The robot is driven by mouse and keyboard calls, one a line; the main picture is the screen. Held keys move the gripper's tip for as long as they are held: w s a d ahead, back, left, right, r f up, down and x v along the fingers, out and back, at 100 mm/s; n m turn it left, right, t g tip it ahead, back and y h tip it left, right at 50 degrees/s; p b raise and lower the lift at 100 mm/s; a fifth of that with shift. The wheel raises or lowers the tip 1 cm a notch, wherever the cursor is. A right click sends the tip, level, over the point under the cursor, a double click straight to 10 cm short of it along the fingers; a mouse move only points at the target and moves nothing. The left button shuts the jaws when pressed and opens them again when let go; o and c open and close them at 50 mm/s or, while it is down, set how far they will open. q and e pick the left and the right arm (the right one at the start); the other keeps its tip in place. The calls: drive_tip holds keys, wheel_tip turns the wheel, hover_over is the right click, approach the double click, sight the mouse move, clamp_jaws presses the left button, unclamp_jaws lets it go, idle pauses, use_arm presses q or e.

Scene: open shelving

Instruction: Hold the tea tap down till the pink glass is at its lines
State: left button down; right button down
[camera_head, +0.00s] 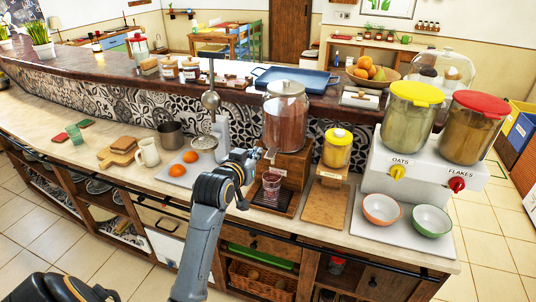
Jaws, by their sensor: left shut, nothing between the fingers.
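The tea dispenser (285,118), a clear jar of reddish-brown liquid with a lid, stands on a wooden stand. The tea tap (270,155) is at its lower front, small and partly hidden by my gripper. The pink glass (271,184) stands upright on the dark tray (284,205) below the tap. Its fill level and lines are too small to tell. My left gripper (261,154) is shut and empty, with its fingertips at the tap; whether they touch or press it I cannot tell. My right gripper is not in view.
The counter's left part has free room.

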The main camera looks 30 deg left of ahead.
use_arm(q)
drive_tip(key=p, duration=0.3)
hover_over(272, 153)
drive_tip(key=s, duration=0.4)
wheel_tip(272, 153, down, 2)
drive_tip(key=shift+w+d+f+p, duration=0.15)
drive_tip(key=shift+f+p, duration=0.3)
drive_tip(key=shift+f, duration=0.7)
drive_tip(key=shift+w+d+f+p, duration=0.15)
drive_tip(key=shift+f+p, duration=0.25)
drive_tip(key=shift+f, duration=0.7)
